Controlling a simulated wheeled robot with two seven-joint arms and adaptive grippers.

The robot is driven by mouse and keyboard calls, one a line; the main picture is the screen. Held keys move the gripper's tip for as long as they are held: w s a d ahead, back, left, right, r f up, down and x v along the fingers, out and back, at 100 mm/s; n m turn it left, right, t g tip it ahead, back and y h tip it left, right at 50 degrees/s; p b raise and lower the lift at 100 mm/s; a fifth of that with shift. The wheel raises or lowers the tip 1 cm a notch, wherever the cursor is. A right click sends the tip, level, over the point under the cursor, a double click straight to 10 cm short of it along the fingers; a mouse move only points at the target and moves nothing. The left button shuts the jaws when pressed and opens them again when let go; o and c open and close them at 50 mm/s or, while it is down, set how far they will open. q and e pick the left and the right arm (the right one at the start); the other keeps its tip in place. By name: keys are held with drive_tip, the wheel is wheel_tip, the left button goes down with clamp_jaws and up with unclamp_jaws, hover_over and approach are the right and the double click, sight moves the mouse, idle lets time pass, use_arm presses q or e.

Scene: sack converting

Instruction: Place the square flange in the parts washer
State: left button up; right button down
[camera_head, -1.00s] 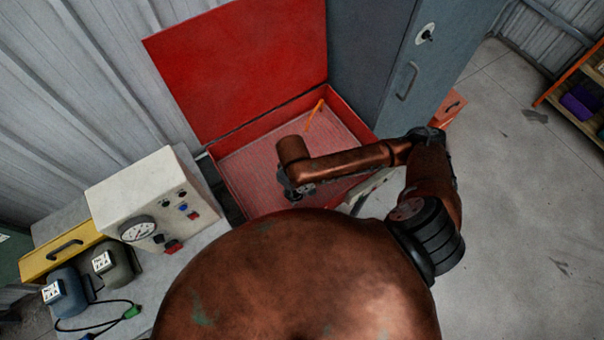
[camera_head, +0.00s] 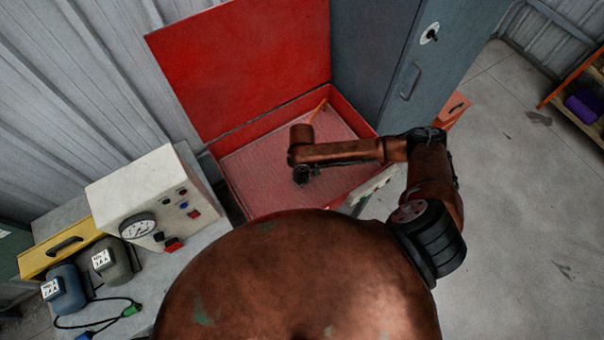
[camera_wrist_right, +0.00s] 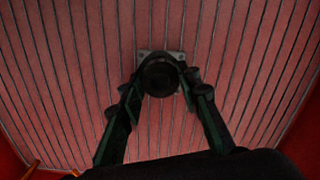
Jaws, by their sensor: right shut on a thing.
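The parts washer (camera_head: 238,190) is an open red basin with a ribbed floor and a raised red lid (camera_head: 240,70). In the right wrist view its ribbed floor (camera_wrist_right: 70,60) fills the background. The square flange (camera_wrist_right: 146,56) shows there as a grey square plate with a dark round hub. My right gripper (camera_wrist_right: 162,80) is shut on it, a fingertip on each side. In the head view my right gripper (camera_head: 302,174) is small and dark over the basin; the flange cannot be made out there. The gap to the floor is hard to judge. My left gripper is out of view.
An orange rod-like thing (camera_head: 318,110) stands at the basin's back corner. A grey cabinet (camera_head: 400,60) is right of the washer.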

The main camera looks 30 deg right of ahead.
sight(302, 175)
drive_tip(key=shift+f, duration=0.25)
drive_tip(key=c, duration=1.4)
unclamp_jaws()
wheel_tip(302, 175, up, 12)
drive_tip(key=shift+p, duration=0.35)
drive_tip(key=shift+r, duration=0.1)
